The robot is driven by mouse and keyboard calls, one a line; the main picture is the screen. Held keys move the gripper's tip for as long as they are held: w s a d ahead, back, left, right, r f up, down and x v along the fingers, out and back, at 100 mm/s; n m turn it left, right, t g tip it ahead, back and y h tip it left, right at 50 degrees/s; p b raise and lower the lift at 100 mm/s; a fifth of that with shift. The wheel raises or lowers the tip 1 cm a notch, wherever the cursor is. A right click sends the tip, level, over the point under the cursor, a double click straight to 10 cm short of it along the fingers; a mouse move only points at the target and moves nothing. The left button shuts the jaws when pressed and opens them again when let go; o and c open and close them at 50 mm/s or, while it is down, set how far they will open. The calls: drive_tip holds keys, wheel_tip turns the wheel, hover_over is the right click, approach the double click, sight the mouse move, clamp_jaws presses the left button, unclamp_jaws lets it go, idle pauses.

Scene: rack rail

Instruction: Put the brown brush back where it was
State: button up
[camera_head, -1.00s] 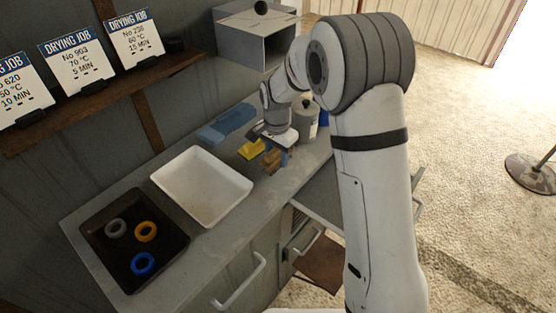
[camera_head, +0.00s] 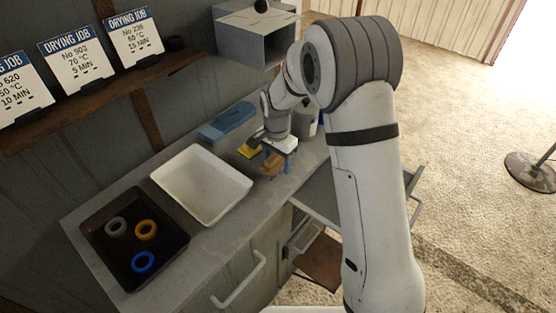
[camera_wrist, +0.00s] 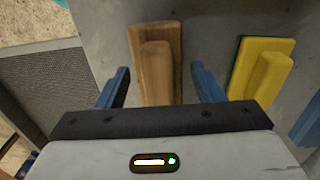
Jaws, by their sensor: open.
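The brown brush (camera_wrist: 156,66) lies on the grey counter, its wooden block and raised handle showing in the wrist view. In the head view the brush (camera_head: 271,164) is partly hidden by my gripper. My gripper (camera_wrist: 161,84) is open, with one blue finger on each side of the brush and gaps between fingers and wood. In the head view my gripper (camera_head: 277,152) is low over the counter at the brush. I cannot tell whether the fingers are level with the brush or a little above it.
A yellow sponge-like block (camera_wrist: 262,70) lies close to the right finger in the wrist view. A white tray (camera_head: 181,190), a black tray (camera_head: 178,250) with rings and a blue box (camera_head: 227,121) stand on the counter. An open drawer (camera_head: 318,196) juts out below.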

wheel_tip(320, 180, up, 12)
drive_tip(key=shift+r+b, duration=0.1)
drive_tip(key=shift+b, duration=0.7)
drive_tip(key=shift+r, duration=0.15)
drive_tip(key=s+d+r+n+t, duration=0.1)
drive_tip(key=s+d+r+n, duration=0.2)
drive_tip(key=s+d+r, duration=0.5)
drive_tip(key=s+d+f+n, duration=0.1)
drive_tip(key=s+d, duration=0.2)
drive_tip(key=s, duration=0.3)
drive_tip(key=s+d+f+n+t, duration=0.1)
drive_tip(key=s+d+n, duration=0.1)
drive_tip(key=s, duration=0.4)
drive_tip(key=s+d+f+n+t, duration=0.1)
drive_tip(key=s+d, duration=0.2)
drive_tip(key=s, duration=0.3)
drive_tip(key=shift+d+f+n, duration=0.25)
drive_tip(key=shift+d+n, duration=0.05)
drive_tip(key=shift+d, duration=0.1)
drive_tip(key=shift+s, duration=0.1)
